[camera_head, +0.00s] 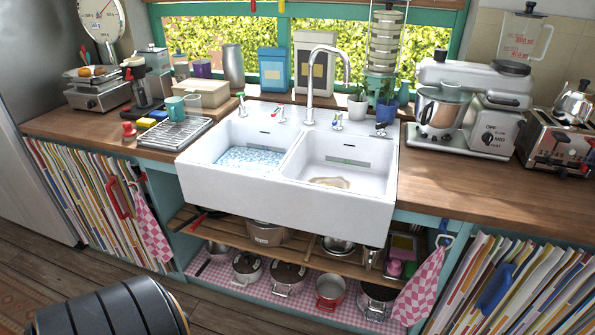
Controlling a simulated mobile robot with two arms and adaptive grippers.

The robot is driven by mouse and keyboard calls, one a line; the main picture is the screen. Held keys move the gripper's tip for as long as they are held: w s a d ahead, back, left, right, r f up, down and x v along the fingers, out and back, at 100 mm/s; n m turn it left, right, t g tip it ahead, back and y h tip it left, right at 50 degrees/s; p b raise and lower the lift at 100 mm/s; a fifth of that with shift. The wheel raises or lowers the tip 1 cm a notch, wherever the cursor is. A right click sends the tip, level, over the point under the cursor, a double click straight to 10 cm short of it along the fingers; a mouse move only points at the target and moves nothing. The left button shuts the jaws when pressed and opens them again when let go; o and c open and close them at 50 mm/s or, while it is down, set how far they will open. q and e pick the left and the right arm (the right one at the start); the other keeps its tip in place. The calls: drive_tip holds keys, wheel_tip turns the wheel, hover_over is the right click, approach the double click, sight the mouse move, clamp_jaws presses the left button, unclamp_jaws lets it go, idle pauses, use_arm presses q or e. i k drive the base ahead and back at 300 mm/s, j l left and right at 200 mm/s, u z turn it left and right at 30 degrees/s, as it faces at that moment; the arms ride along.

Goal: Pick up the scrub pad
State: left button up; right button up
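Neither of my grippers shows in the head view.
The white double sink (285,198) holds bluish water on the left and a tan patch on the right. A metal drying rack (178,133) and teal mugs (175,107) sit close to the blocks. A coffee maker (141,85) stands behind. The counter right of the sink has free room.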

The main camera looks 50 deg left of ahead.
sight(143, 124)
drive_tip(key=u, duration=1.2)
